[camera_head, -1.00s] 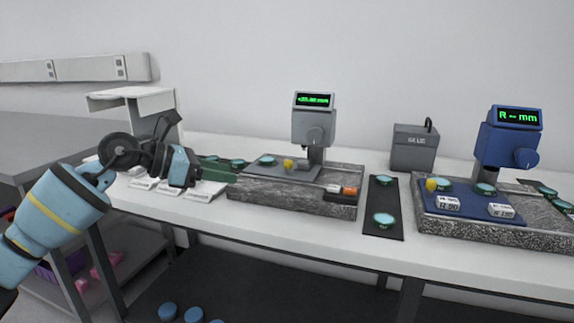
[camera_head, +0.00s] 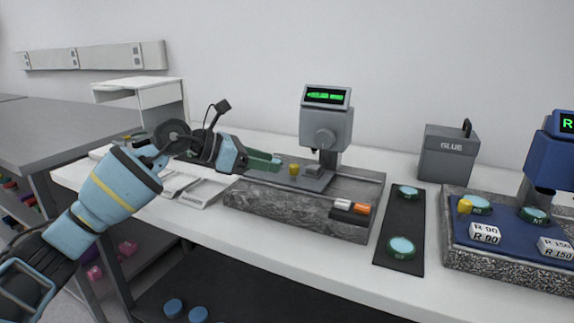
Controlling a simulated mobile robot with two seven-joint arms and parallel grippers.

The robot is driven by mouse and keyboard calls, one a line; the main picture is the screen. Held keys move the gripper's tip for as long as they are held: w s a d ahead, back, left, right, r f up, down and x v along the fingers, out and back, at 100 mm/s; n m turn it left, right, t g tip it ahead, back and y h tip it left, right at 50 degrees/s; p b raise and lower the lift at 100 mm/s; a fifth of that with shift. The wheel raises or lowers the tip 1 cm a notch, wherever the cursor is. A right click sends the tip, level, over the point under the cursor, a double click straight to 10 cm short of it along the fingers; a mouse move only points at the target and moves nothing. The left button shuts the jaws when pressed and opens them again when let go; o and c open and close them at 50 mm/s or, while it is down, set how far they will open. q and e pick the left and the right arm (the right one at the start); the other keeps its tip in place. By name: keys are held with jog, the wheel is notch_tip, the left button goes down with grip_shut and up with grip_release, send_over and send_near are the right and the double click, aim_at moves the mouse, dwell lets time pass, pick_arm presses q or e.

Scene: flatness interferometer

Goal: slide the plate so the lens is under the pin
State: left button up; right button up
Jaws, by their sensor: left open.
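A thin grey plate (camera_head: 316,183) lies on the grey stone base (camera_head: 290,214) of the grey gauge (camera_head: 326,125). A small yellow knob (camera_head: 294,169) stands on the plate, with a small pale block (camera_head: 313,169) right of it, below the gauge head. The fingers cover that end, and no lens shows clearly on the plate. Whether they touch the plate, I cannot tell. My right gripper is out of view.
A black mat (camera_head: 403,228) with two teal lenses lies right of the base. Beyond it stands a blue gauge (camera_head: 552,160) with a blue plate (camera_head: 515,238) carrying lenses and labelled blocks. A grey GLUE box (camera_head: 448,152) stands behind. The orange-and-white blocks sit at the base's front right.

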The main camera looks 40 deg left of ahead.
aim_at(286, 182)
pick_arm(q)
jog(key=x, duration=0.5)
jog(key=shift+w+d, duration=0.2)
jog(key=shift+w, duration=0.1)
grip_shut()
